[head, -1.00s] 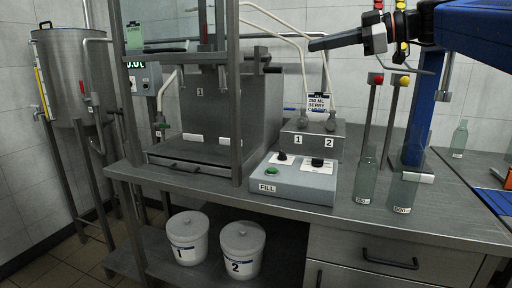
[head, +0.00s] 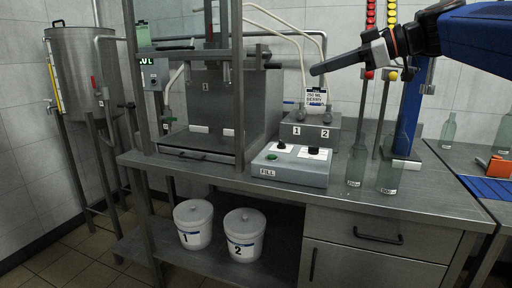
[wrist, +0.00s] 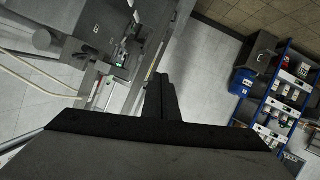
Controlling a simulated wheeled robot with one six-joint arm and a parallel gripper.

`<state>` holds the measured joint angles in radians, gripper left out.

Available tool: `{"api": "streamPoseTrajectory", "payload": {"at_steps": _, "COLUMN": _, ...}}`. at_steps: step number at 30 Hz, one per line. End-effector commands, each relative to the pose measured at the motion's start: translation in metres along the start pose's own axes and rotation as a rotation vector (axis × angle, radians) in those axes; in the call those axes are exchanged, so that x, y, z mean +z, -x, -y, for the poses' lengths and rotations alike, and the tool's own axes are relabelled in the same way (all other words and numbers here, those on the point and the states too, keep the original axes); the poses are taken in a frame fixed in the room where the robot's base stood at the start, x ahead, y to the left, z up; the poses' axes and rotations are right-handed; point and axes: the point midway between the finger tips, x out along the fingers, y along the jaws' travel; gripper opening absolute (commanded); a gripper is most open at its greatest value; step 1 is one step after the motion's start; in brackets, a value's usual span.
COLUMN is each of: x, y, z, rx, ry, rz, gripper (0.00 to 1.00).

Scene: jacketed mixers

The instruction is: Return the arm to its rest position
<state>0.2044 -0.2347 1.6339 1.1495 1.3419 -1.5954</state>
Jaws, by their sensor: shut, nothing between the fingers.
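My gripper (head: 314,71) is at the upper right in the head view, held in the air above the back of the steel bench. It points left and its dark fingers are shut with nothing between them. In the wrist view the closed dark fingers (wrist: 161,97) stick up from the middle, over the floor, apart from any object. My blue arm reaches in from the right edge of the head view.
A control box labelled FILL (head: 291,164) and two clear bottles (head: 357,166) stand on the bench below. A steel frame (head: 238,90) rises left of my gripper. Two white buckets (head: 194,225) sit on the lower shelf. A shelf unit (wrist: 284,100) stands across the floor.

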Motion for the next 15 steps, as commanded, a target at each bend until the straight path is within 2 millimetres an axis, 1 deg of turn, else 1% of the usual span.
{"api": "streamPoseTrajectory", "payload": {"at_steps": 1, "x": 0.009, "y": -0.001, "z": 0.010, "rx": -0.001, "ry": -0.034, "rz": 0.026, "gripper": 0.00}}
{"api": "streamPoseTrajectory", "payload": {"at_steps": 5, "x": 0.040, "y": -0.005, "z": 0.034, "rx": 0.007, "ry": -0.147, "rz": 0.109, "gripper": 0.00}}
{"api": "streamPoseTrajectory", "payload": {"at_steps": 8, "x": 0.071, "y": -0.007, "z": 0.059, "rx": 0.022, "ry": -0.253, "rz": 0.192, "gripper": 0.00}}
{"api": "streamPoseTrajectory", "payload": {"at_steps": 11, "x": 0.112, "y": -0.006, "z": 0.093, "rx": 0.055, "ry": -0.382, "rz": 0.297, "gripper": 0.00}}
{"api": "streamPoseTrajectory", "payload": {"at_steps": 12, "x": 0.132, "y": -0.005, "z": 0.108, "rx": 0.073, "ry": -0.438, "rz": 0.345, "gripper": 0.00}}
{"api": "streamPoseTrajectory", "payload": {"at_steps": 14, "x": 0.161, "y": -0.002, "z": 0.131, "rx": 0.108, "ry": -0.521, "rz": 0.414, "gripper": 0.00}}
{"api": "streamPoseTrajectory", "payload": {"at_steps": 15, "x": 0.181, "y": 0.001, "z": 0.146, "rx": 0.135, "ry": -0.572, "rz": 0.459, "gripper": 0.00}}
